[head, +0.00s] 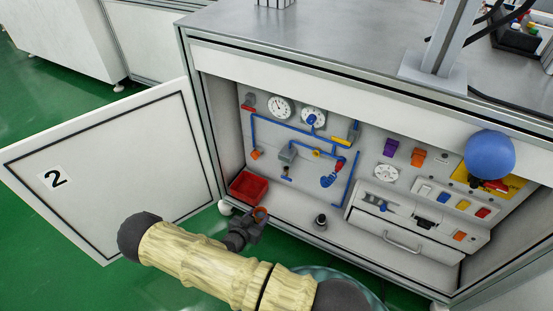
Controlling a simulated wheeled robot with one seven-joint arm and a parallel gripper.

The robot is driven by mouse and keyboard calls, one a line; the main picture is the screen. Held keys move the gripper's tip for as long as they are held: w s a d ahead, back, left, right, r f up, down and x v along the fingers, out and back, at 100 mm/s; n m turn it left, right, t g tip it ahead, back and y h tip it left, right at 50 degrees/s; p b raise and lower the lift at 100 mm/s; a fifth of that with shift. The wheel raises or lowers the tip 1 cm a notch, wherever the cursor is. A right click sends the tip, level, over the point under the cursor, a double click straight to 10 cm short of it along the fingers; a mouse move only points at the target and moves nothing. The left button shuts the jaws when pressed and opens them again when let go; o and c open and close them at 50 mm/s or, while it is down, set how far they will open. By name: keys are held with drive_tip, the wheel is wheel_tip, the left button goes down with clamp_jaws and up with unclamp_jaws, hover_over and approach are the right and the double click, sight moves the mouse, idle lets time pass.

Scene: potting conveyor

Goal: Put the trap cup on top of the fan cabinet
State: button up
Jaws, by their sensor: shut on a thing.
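A small dark cup-like piece (321,221) stands apart to the right on the cabinet floor. A white box with a handled drawer (404,241) stands inside at the right, perhaps the fan cabinet. Small parts lie on or against its upper face.
The red bin (248,187) is on the cabinet floor at left. The open door (115,175), marked 2, swings out left. Blue pipes (283,124), gauges (279,107) and valves line the back panel. A blue ball (489,155) is at right. The middle cabinet floor is mostly clear.

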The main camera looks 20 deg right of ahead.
drive_tip(key=w+r+n+t+y+p, duration=0.2)
drive_tip(key=w+r+n+y+p, duration=0.2)
drive_tip(key=r, duration=0.5)
drive_tip(key=w+a+r+n+t+y+p, duration=0.1)
drive_tip(key=w+r+n+t+y+p, duration=0.2)
drive_tip(key=r+n+y, duration=0.3)
wheel_tip(320, 180, up, 4)
drive_tip(key=shift+w+a+r+y+p, duration=0.1)
drive_tip(key=shift+w+a+y+p, duration=0.15)
drive_tip(key=shift+w+p, duration=0.4)
drive_tip(key=shift+w, duration=0.1)
